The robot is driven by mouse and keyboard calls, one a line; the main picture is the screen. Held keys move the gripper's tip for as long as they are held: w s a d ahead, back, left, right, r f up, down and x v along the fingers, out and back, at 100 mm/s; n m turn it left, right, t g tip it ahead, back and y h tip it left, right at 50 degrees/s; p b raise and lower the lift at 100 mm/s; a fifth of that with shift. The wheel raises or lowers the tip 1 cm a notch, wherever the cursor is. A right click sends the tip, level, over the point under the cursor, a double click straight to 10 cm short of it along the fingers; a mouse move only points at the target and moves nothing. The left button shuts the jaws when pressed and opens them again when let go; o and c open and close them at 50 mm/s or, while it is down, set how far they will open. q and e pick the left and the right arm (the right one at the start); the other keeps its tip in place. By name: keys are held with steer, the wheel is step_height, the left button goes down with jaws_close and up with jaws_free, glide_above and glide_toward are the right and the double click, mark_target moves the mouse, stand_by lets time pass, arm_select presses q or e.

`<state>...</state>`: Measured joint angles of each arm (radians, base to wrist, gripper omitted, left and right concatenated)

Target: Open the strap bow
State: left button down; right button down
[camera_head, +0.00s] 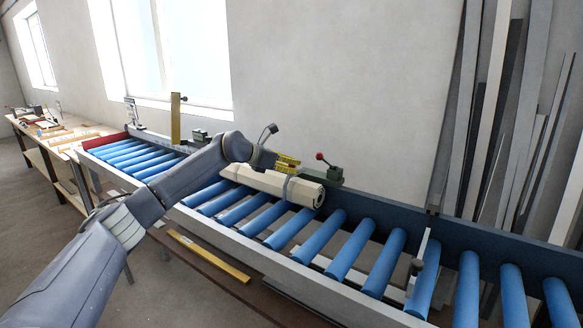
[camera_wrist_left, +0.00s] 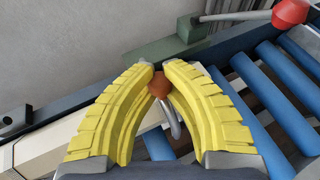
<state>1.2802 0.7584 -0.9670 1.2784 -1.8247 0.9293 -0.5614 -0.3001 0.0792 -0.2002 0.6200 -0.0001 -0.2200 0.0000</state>
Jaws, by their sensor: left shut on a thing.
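A cream bundle of shutter profiles (camera_head: 275,185) lies along the blue roller conveyor, with grey straps around it. In the left wrist view, a bent grey metal bow (camera_wrist_left: 172,121) with an orange-brown knob (camera_wrist_left: 159,86) rises beside the cream bundle (camera_wrist_left: 65,135). My left gripper (camera_head: 290,163) is over the far side of the bundle. Its yellow ribbed fingers (camera_wrist_left: 158,72) are closed on the knob, one on each side. The fingers and arm hide part of the bundle and strap. My right gripper is not in view.
A green clamp (camera_head: 334,175) with a red-knobbed lever (camera_head: 320,157) stands close behind the bundle's right end. Blue rollers (camera_head: 350,250) to the right are clear. Long profiles (camera_head: 490,120) lean on the wall at right. A workbench (camera_head: 55,140) stands at far left.

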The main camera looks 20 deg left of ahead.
arm_select(q)
steer(key=shift+w+d+r+g+y, duration=0.1)
steer(key=shift+w+r+g+y, duration=0.1)
steer(key=shift+w+r+g, duration=0.25)
steer(key=shift+w+d+r+g+y, duration=0.1)
steer(key=shift+w+r+g+y, duration=0.1)
steer(key=shift+r+g, duration=0.3)
steer(key=shift+w+d+r+n+g+y, duration=0.25)
steer(key=shift+w+r+n+g+y, duration=0.35)
steer(key=shift+g, duration=0.55)
steer(key=shift+w, duration=0.15)
